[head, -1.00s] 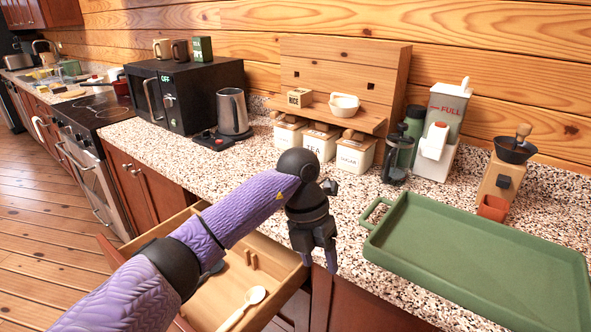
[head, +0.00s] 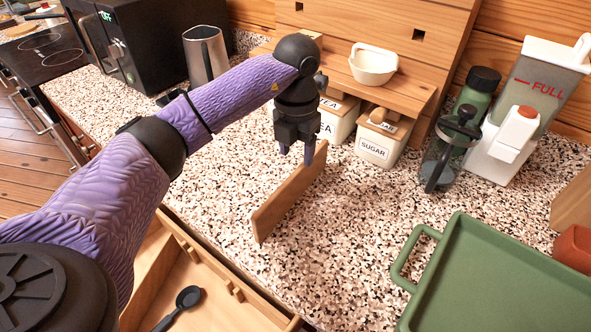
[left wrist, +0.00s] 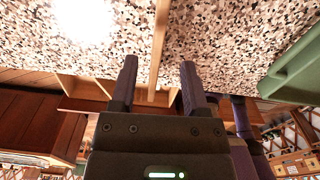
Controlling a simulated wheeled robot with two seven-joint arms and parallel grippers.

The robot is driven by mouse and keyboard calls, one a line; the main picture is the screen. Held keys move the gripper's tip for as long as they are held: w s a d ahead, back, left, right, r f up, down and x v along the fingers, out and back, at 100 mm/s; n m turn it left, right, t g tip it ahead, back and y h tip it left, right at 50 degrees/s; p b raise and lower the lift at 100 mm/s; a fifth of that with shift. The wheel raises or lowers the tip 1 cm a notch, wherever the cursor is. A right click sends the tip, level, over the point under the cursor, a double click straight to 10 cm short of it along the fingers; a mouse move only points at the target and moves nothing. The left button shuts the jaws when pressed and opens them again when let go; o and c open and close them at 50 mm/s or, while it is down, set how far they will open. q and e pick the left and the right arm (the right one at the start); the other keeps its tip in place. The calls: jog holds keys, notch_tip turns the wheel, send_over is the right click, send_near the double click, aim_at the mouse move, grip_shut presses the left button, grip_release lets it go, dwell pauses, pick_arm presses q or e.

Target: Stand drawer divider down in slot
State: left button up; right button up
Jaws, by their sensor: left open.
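The drawer divider (head: 288,192) is a thin brown wooden board standing on its long edge on the speckled counter, near the counter's front edge. My left gripper (head: 297,155) is over its far end, pointing down. In the left wrist view the divider (left wrist: 158,45) shows edge-on as a narrow strip, lined up between the open fingers (left wrist: 159,75). I cannot tell whether either finger touches it. The open drawer (head: 265,307) lies below the counter, with small paired wooden ribs (head: 233,290) on its inner wall that form a slot. My right gripper is out of view.
A dark spoon (head: 186,299) lies in the drawer. Behind the gripper stand a sugar canister (head: 375,145) and a wooden shelf. A French press (head: 448,155) and a green tray (head: 495,285) are to the right. The counter between divider and tray is clear.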

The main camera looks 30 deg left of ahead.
aim_at(295, 185)
pick_arm(q)
jog(key=f, duration=0.3)
jog(key=f+b, duration=0.1)
jog(key=f, duration=0.2)
jog(key=f+b, duration=0.1)
jog(key=f, duration=0.2)
jog(key=shift+s+f, duration=0.1)
jog(key=shift+s, duration=0.15)
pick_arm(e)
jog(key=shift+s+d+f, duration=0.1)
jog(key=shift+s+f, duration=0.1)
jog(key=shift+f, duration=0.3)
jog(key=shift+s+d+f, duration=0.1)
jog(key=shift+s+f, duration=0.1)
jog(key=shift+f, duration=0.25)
pick_arm(q)
grip_shut()
